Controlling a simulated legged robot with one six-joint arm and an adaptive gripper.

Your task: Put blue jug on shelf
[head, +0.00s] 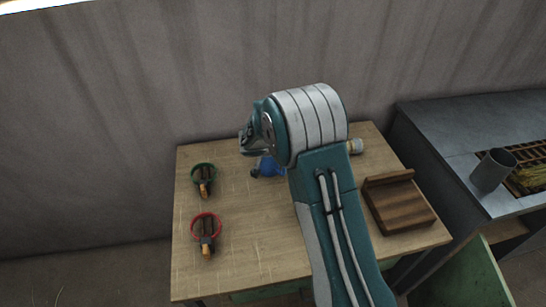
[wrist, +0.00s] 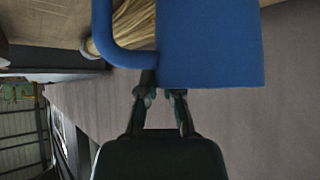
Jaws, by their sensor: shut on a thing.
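The blue jug (head: 267,167) is mostly hidden behind my arm in the head view, near the back middle of the wooden table. In the wrist view the jug (wrist: 210,45) fills the top middle, with its curved handle (wrist: 103,35) to the left. My gripper (wrist: 162,92) is shut on the jug where the handle meets the body. In the head view my gripper (head: 250,140) is partly hidden by its own wrist. A brown wooden stand (head: 400,202) with a raised back edge sits at the table's right; I cannot tell whether it is the shelf.
A pale cylindrical end (head: 356,146) shows beyond my arm. A grey counter (head: 445,125) with a grey cup (head: 492,170) stands at right. The table's front middle is clear.

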